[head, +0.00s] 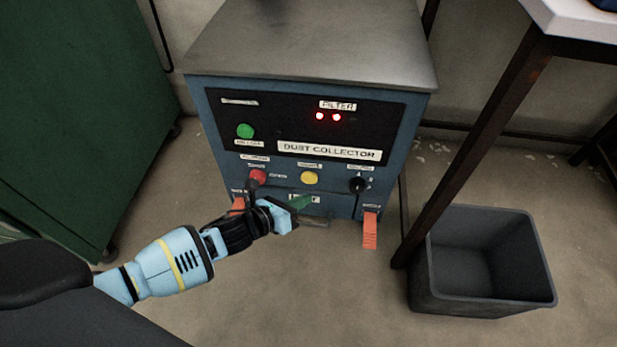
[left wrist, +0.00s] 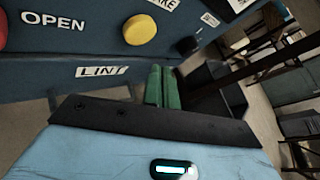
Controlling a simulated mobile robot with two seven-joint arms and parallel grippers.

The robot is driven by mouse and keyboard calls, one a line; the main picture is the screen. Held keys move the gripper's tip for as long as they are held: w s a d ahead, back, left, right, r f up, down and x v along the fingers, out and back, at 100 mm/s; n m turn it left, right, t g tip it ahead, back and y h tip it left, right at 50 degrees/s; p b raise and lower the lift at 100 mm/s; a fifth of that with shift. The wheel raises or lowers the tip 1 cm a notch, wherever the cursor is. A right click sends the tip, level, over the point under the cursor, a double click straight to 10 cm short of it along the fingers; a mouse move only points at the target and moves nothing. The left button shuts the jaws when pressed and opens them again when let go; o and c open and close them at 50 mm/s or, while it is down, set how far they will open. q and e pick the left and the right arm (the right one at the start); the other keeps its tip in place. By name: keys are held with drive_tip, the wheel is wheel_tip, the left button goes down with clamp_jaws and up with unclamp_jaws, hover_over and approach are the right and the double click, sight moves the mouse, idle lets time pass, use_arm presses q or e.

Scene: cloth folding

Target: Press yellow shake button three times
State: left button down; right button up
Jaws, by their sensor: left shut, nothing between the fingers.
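The yellow button (head: 309,177) is on the front panel of the blue dust collector (head: 212,110), below the "DUST COLLECTOR" label. It also shows in the left wrist view (left wrist: 139,30), at the top. My left gripper (head: 303,201) is shut and empty, its green fingers just below the yellow button in the head view. In the left wrist view the green fingers (left wrist: 163,87) are together, below and right of the button, near the "LINT" label. They appear apart from the button. My right gripper is not in view.
A red knob (head: 258,177) sits left of the yellow button, a black knob (head: 357,185) right of it and a green button (head: 245,131) above left. An orange tag (head: 370,231) hangs low. A grey bin (head: 535,272) and a table leg (head: 480,150) stand at right.

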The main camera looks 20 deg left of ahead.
use_arm(q)
drive_tip(key=shift+s+d+p, duration=0.2)
drive_tip(key=shift+s, duration=0.35)
drive_tip(key=shift+s+d+p, duration=0.15)
drive_tip(key=shift+s+p, duration=0.05)
drive_tip(key=shift+s, duration=0.3)
idle(0.7)
idle(0.8)
drive_tip(key=shift+s+d+p, duration=0.25)
drive_tip(key=shift+s, duration=0.7)
drive_tip(key=shift+s+d+p, duration=0.2)
drive_tip(key=shift+s+d, duration=0.05)
drive_tip(key=shift+s, duration=0.65)
